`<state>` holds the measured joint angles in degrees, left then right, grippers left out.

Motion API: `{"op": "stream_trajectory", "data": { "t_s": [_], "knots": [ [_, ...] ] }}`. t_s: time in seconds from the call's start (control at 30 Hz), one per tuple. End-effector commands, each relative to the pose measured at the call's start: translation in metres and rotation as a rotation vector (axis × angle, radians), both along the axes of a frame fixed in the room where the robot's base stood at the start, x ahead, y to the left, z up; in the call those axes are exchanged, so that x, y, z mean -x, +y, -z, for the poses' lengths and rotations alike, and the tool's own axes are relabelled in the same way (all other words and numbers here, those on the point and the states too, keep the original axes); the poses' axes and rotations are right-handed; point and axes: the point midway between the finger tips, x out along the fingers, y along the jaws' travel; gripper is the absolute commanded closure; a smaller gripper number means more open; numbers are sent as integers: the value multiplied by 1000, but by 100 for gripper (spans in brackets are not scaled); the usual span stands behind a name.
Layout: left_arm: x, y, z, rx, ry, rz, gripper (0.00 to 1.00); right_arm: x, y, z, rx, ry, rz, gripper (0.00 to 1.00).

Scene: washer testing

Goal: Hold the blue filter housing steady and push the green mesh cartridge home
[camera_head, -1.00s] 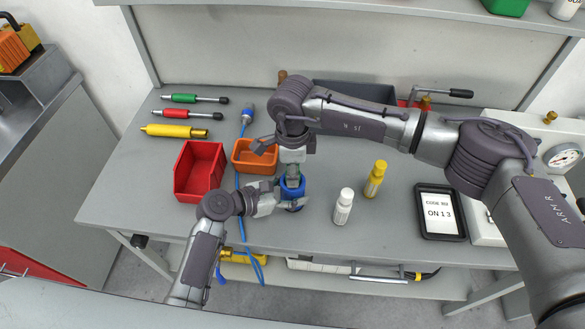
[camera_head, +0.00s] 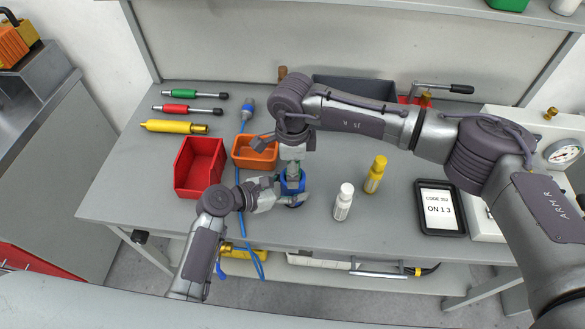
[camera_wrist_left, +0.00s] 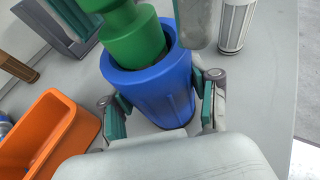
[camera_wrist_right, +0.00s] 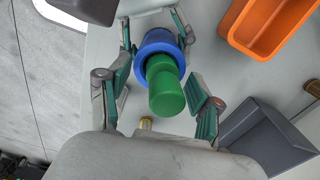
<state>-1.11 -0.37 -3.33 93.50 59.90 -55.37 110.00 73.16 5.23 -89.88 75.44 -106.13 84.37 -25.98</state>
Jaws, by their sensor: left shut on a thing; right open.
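The blue filter housing (camera_head: 291,187) stands upright near the front of the bench; it also shows in the left wrist view (camera_wrist_left: 165,85) and the right wrist view (camera_wrist_right: 150,48). The green mesh cartridge (camera_wrist_right: 165,90) sits partly in its mouth and sticks up above the blue rim; the left wrist view shows its stepped body (camera_wrist_left: 132,40). My left gripper (camera_wrist_left: 163,112) is shut on the housing, one finger on each side. My right gripper (camera_wrist_right: 158,108) is open above, its fingers on either side of the cartridge with gaps. The cartridge's lower end is hidden inside the housing.
A white bottle (camera_head: 343,203) and a yellow bottle (camera_head: 375,175) stand to the right. A grey bin (camera_head: 355,90) is behind.

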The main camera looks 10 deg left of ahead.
Motion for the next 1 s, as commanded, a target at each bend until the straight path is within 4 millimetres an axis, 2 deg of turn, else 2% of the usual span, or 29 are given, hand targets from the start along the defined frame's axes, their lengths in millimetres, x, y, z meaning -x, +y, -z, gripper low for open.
{"op": "stream_trajectory", "data": {
  "t_s": [0.3, 0.5, 0.67, 0.87, 1.0],
  "knots": [
    [-1, 0, -1, 1, -3, -1, 100, -1, 0, -66, -1, -4, -1, 35],
    [-1, 0, -1, 1, -3, -1, 100, 0, 0, -99, 0, -2, 0, 35],
    [-1, 0, -1, 1, -3, -1, 100, 0, 0, -110, 0, -1, 0, 35],
    [-1, 0, -1, 1, -3, -1, 100, 0, 0, -112, 0, 0, 0, 35],
    [-1, 0, -1, 1, -4, -1, 100, 0, 0, -112, 0, 0, 28, 59]
  ]
}}
